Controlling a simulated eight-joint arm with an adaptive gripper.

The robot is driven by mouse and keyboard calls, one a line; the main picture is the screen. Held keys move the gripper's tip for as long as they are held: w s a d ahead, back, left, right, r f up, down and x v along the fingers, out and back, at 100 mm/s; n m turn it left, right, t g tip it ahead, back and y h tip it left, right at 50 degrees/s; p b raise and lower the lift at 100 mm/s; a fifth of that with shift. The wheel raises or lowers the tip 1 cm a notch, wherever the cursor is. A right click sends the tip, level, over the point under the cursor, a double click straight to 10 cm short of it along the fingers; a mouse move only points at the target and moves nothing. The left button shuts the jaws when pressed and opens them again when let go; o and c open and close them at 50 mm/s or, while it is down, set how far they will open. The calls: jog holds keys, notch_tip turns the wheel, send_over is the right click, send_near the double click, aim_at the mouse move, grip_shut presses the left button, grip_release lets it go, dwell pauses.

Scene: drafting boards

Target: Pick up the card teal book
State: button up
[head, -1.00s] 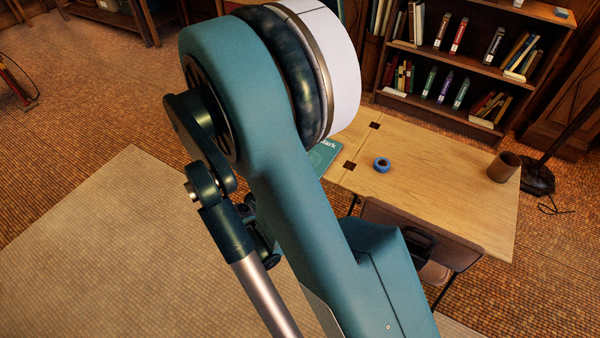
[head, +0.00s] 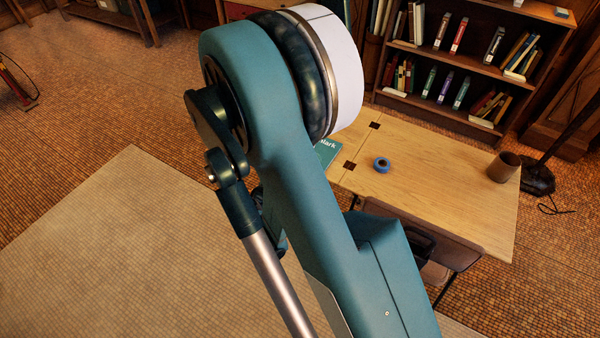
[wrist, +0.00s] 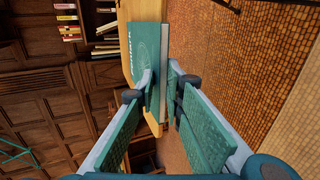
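The teal book with white lettering lies at the table's left edge in the head view (head: 327,154), mostly hidden behind my arm. In the wrist view the teal book (wrist: 147,42) shows its cover and its pale page edge, jutting past the wooden table's edge. My gripper (wrist: 163,82) is open around the book in the wrist view. One fingertip is over the cover and the other is just beyond the page-edge side. A narrow gap seems to show on that side; I cannot tell whether the cover-side finger touches. The gripper is hidden in the head view.
The wooden table (head: 440,180) holds a blue tape roll (head: 382,165) and a brown cup (head: 504,167). A chair (head: 455,240) stands at its near side. A bookshelf (head: 470,65) is behind. Open floor lies to the left.

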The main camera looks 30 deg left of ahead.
jog(key=shift+r, duration=0.1)
grip_shut()
notch_tip(320, 180, up, 2)
jog(key=shift+r+p, duration=0.15)
jog(key=shift+p, duration=0.3)
jog(key=v, duration=1.4)
jog(key=shift+s+f, duration=0.25)
jog(key=shift+s, duration=0.3)
